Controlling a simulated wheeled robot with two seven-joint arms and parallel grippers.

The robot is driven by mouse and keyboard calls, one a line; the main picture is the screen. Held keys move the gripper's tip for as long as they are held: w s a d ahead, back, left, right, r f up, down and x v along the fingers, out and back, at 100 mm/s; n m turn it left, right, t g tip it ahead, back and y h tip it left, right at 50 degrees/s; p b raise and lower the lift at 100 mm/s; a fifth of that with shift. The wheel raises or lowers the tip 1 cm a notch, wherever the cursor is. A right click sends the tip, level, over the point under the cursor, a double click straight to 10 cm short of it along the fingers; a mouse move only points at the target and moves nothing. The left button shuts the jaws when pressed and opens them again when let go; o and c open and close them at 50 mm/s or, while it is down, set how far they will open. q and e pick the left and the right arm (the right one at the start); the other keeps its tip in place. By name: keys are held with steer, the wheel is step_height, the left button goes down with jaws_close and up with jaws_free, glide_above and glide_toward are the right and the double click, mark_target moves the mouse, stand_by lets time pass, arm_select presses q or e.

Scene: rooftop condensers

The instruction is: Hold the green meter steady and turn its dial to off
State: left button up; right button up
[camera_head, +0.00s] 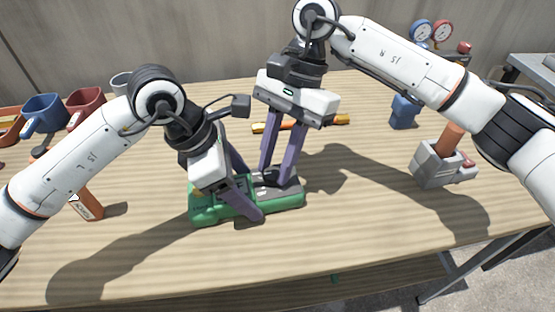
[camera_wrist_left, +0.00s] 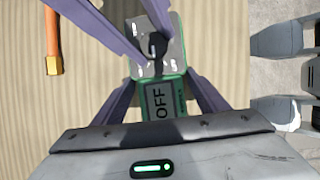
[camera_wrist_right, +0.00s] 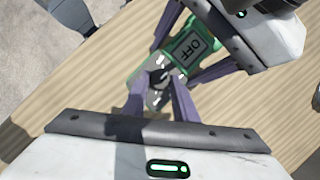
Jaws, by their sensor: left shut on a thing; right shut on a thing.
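The green meter (camera_head: 207,210) lies flat on the wooden table in the head view, with a grey dial face at its right end. Its screen (camera_wrist_left: 160,99) reads OFF in the left wrist view, and also in the right wrist view (camera_wrist_right: 188,47). My left gripper (camera_head: 250,200) is shut across the meter's body, one finger on each long side. My right gripper (camera_head: 279,182) points down from above and is shut on the dark dial (camera_wrist_right: 159,79). The fingers partly hide the dial and the meter's middle in the head view.
Blue (camera_head: 43,112) and red (camera_head: 85,103) mugs stand at the left, near an orange-handled tool (camera_head: 87,206). An orange tool (camera_head: 335,119) lies behind the meter. A blue object (camera_head: 403,111) and a grey block (camera_head: 435,170) stand at the right. The table front is clear.

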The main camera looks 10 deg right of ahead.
steer(key=n, duration=0.2)
steer(key=n+h, duration=0.1)
steer(key=n, duration=0.1)
steer(key=n+g, duration=0.1)
steer(key=shift+w+a+n+h, duration=0.15)
steer(key=shift+a+n+h, duration=0.1)
steer(key=shift+n+h, duration=0.15)
steer(key=shift+n, duration=0.3)
steer(key=o, duration=1.1)
steer(key=v, duration=1.2)
steer(key=shift+w, duration=0.15)
arm_select(q)
steer(key=o, duration=1.8)
